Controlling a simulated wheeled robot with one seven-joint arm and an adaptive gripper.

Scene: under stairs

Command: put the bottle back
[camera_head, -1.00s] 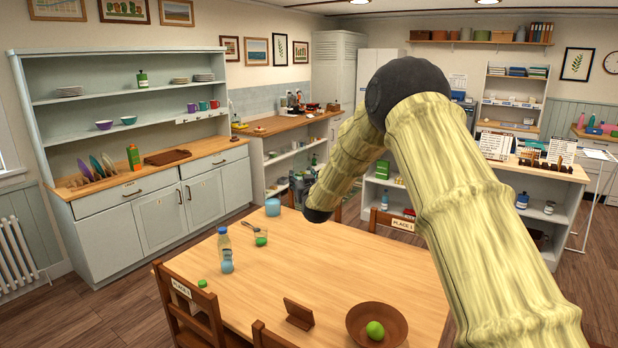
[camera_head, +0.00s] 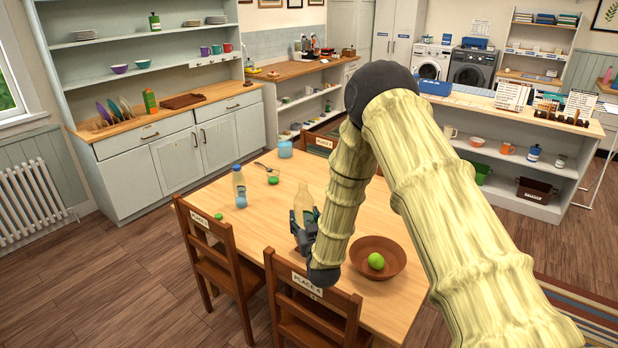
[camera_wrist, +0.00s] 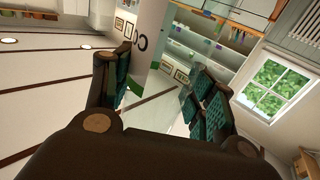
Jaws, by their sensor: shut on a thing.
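My gripper (camera_head: 303,232) is shut on a pale, beige-looking bottle (camera_head: 306,203), held roughly upright over the near part of the dining table (camera_head: 330,190). Whether its base touches the tabletop cannot be told. In the wrist view the bottle (camera_wrist: 150,35) shows a whitish side with dark letters beginning "CO" and a green band, between the two fingers of my gripper (camera_wrist: 160,85). Another bottle (camera_head: 238,182), clear with a blue cap, stands apart on the table's left part.
A wooden bowl (camera_head: 362,248) with a green fruit (camera_head: 376,261) sits right of my gripper. Chairs (camera_head: 300,300) line the near side. A light blue cup (camera_head: 285,149) stands at the far edge. The hutch (camera_head: 160,135) and shelf counter (camera_head: 530,170) stand beyond.

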